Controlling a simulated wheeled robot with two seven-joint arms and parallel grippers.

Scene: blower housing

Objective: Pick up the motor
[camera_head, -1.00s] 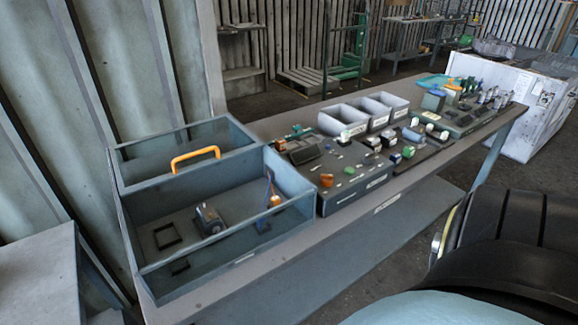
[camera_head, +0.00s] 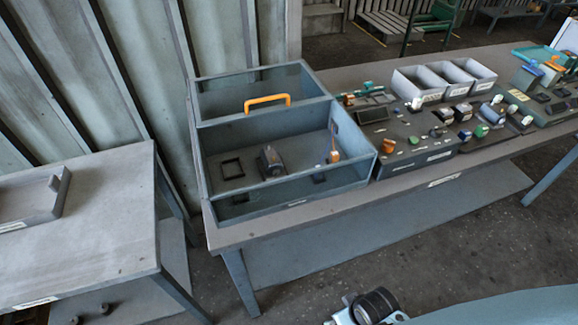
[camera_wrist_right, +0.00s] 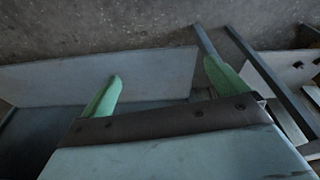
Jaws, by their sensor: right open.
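The motor (camera_head: 270,158), a small dark grey block-like part, sits on the floor of the open-topped blue-grey housing box (camera_head: 290,195) on the workbench. A square dark frame (camera_head: 231,168) lies to its left in the box, and an orange-tipped part (camera_head: 333,156) stands to its right. In the right wrist view my right gripper (camera_wrist_right: 160,85) is open, its two green fingers wide apart with nothing between them. It points at the floor and bench area, and the motor does not show there. My left gripper is not in view.
A panel with several small parts (camera_head: 415,150) and grey bins (camera_head: 430,80) stand to the right. A lower side table (camera_head: 80,230) with a tray (camera_head: 35,200) is at left. Floor between is clear.

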